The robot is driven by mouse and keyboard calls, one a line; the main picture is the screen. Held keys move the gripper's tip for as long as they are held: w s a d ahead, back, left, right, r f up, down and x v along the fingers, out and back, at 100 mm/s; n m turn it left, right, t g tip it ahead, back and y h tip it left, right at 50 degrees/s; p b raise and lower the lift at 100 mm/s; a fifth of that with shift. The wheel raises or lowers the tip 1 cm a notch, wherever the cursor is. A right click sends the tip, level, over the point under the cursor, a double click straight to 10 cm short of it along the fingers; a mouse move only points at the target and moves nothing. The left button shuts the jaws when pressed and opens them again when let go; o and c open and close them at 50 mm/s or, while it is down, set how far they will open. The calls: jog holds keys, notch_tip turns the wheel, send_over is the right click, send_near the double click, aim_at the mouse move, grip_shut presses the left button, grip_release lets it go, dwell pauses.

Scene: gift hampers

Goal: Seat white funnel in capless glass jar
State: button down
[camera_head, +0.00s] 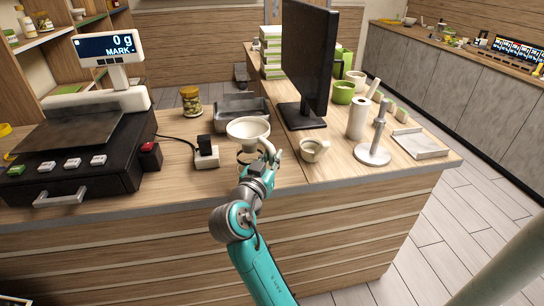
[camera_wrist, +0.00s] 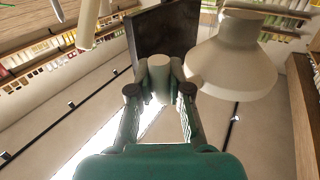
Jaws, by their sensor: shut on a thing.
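The white funnel (camera_head: 248,130) shows in the head view with its wide mouth up, above the counter's front part. My gripper (camera_head: 270,157) is at its right side, shut on a pale part that appears to be the funnel's handle. In the wrist view, my fingers (camera_wrist: 159,92) close around this pale piece, and the funnel's wide cone (camera_wrist: 232,68) is beside them at the right. Something round with a dark rim (camera_head: 243,157) shows just under the funnel. It may be the capless glass jar, but the funnel and my gripper mostly hide it. I cannot tell whether the funnel touches it.
A jar with a yellow cap (camera_head: 191,100) stands behind left, beside a grey metal tray (camera_head: 240,108). A black-and-white block (camera_head: 206,153) is close left. A beige mug (camera_head: 314,150) is close right. A monitor (camera_head: 308,60) stands behind and a scale (camera_head: 75,135) far left.

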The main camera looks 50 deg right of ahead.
jog(key=c, duration=1)
grip_release()
jog(key=v, duration=1.2)
